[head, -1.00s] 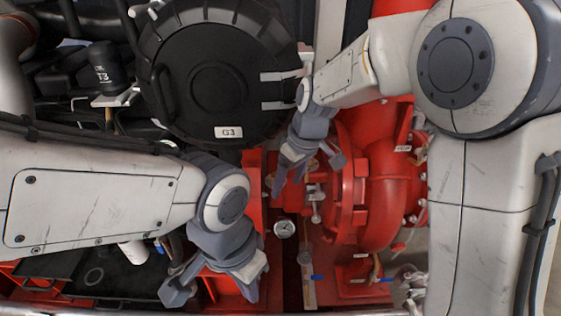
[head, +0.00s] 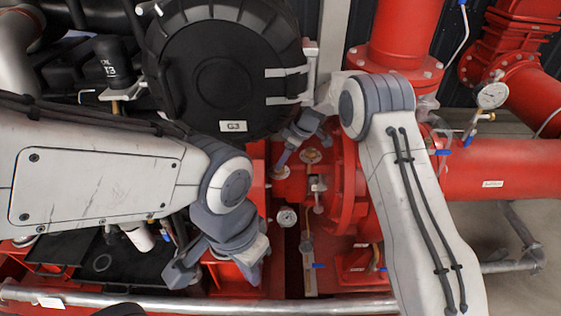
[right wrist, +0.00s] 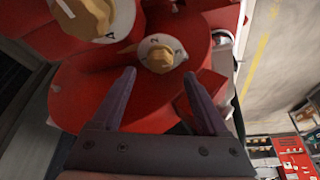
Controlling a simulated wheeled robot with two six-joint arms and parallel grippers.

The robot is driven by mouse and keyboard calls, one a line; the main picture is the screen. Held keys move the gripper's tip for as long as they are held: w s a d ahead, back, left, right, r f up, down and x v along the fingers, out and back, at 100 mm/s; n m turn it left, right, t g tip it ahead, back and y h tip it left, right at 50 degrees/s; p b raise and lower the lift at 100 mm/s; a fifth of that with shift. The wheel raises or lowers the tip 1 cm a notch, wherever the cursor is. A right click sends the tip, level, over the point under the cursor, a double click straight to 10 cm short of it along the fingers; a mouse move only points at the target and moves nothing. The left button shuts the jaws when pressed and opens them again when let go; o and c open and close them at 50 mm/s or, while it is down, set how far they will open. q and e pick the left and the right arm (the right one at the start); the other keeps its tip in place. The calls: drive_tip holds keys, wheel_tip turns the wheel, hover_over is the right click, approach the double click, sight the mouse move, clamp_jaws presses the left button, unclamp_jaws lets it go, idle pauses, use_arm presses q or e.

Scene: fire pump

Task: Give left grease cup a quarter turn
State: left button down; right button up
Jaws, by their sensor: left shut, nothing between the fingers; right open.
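Two brass grease cups sit on white numbered dials on the red pump housing. In the head view one is at the left (head: 281,172) and one at the right (head: 311,156). In the right wrist view a smaller-looking brass cup (right wrist: 160,57) lies ahead of and between the fingertips, apart from them. Another cup (right wrist: 88,15) is at the upper left, cut by the frame edge. I cannot tell which wrist-view cup is the left one. My right gripper (head: 303,148) is open and empty, close above the cups. My left gripper (head: 215,268) is shut and empty, low on the left.
The black round G3 housing (head: 222,75) stands behind the grippers. A small gauge (head: 287,217) and a blue-handled valve (head: 318,265) are below the cups. Red pipes (head: 510,168) fill the right side. A grey rail (head: 180,303) runs along the front.

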drive_tip(key=shift+p+x, duration=0.3)
drive_tip(key=shift+x, duration=1.55)
clamp_jaws()
drive_tip(key=shift+a+f+m+t+b, duration=0.1)
drive_tip(key=shift+m+t+b, duration=0.2)
drive_tip(key=shift+m+b, duration=0.4)
drive_tip(key=shift+m, duration=0.8)
drive_tip(key=shift+t+h, duration=0.3)
unclamp_jaws()
